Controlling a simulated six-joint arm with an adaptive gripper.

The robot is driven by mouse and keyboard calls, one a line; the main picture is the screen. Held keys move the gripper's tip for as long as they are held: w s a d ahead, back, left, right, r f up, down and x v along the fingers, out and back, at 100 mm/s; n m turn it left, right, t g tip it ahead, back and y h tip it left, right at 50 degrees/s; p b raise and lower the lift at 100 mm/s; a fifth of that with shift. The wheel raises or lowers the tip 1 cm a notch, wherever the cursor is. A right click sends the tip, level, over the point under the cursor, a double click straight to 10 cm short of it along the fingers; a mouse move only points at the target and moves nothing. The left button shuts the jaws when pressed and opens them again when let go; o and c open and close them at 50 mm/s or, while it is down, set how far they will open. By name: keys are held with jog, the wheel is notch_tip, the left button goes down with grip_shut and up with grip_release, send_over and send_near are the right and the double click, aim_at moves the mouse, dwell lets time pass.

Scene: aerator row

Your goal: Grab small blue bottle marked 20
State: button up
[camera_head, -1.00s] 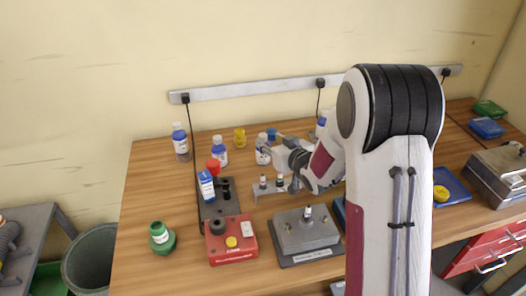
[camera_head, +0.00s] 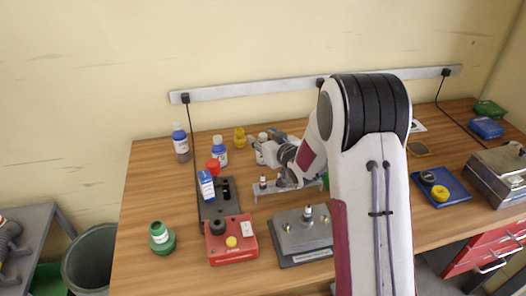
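Several blue-and-white bottles stand at the back left of the wooden table; their markings are too small to read, so I cannot tell which is marked 20. A blue-labelled bottle (camera_head: 206,186) leans on the dark block. Another white bottle (camera_head: 262,139) is partly hidden behind my gripper (camera_head: 262,152). My gripper points left, at or just in front of that bottle. The fingers are too small to show whether they are open or touching it.
A yellow container (camera_head: 239,138) stands behind the gripper.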

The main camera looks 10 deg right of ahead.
grip_shut()
dwell(0.4)
jog(key=shift+r, duration=5.05)
